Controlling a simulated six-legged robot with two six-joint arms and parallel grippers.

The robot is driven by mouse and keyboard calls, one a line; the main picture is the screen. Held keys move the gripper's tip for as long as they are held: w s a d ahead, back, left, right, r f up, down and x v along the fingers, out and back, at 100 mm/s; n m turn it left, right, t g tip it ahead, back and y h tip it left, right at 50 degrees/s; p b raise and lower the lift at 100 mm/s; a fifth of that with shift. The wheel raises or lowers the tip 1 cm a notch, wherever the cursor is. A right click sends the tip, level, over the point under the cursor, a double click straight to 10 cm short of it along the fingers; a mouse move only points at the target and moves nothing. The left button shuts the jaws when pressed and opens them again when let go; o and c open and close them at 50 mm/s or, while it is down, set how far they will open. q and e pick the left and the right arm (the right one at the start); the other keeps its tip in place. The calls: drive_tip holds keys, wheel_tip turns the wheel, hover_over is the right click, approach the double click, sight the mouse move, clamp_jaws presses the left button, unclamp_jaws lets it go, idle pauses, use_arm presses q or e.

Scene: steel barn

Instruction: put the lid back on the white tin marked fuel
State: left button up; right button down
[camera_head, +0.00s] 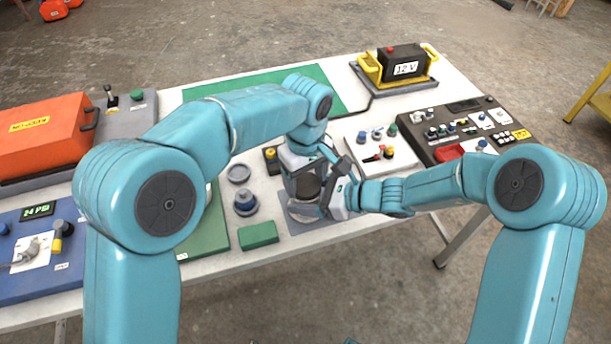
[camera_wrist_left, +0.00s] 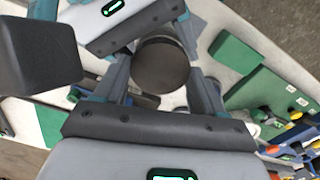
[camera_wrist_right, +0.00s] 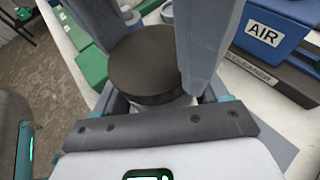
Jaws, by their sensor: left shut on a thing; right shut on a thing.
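A dark round lid (camera_head: 308,186) sits between my two grippers at the table's front middle. It also shows from above in the left wrist view (camera_wrist_left: 162,66) and right wrist view (camera_wrist_right: 145,65). A white tin (camera_head: 302,211) is partly visible just below it; its marking is hidden. My left gripper (camera_head: 300,172) comes from above and is shut on the lid. My right gripper (camera_head: 332,200) comes from the right and is shut on the tin, its fingertips largely hidden. The lid is over the tin, but I cannot tell whether it is seated.
A grey mat (camera_head: 318,226) lies under the tin. Left of it are a green block (camera_head: 258,235), a blue-grey knobbed piece (camera_head: 245,204) and a grey round dish (camera_head: 239,173). A white switch panel (camera_head: 396,158) and black control panel (camera_head: 470,105) stand right. A blue AIR box (camera_wrist_right: 266,35) is close by.

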use_arm(q)
drive_tip(key=shift+m, duration=1.1)
use_arm(e)
drive_tip(key=shift+w, duration=0.1)
use_arm(q)
drive_tip(key=o, duration=1.2)
drive_tip(key=shift+c, duration=0.2)
use_arm(e)
drive_tip(key=shift+a, duration=0.1)
use_arm(q)
wheel_tip(320, 180, up, 4)
drive_tip(key=shift+s+d+r, duration=0.1)
drive_tip(key=shift+r, duration=0.15)
use_arm(e)
drive_tip(key=shift+s, duration=0.2)
drive_tip(key=shift+w, duration=0.1)
use_arm(q)
drive_tip(key=shift+o, duration=0.5)
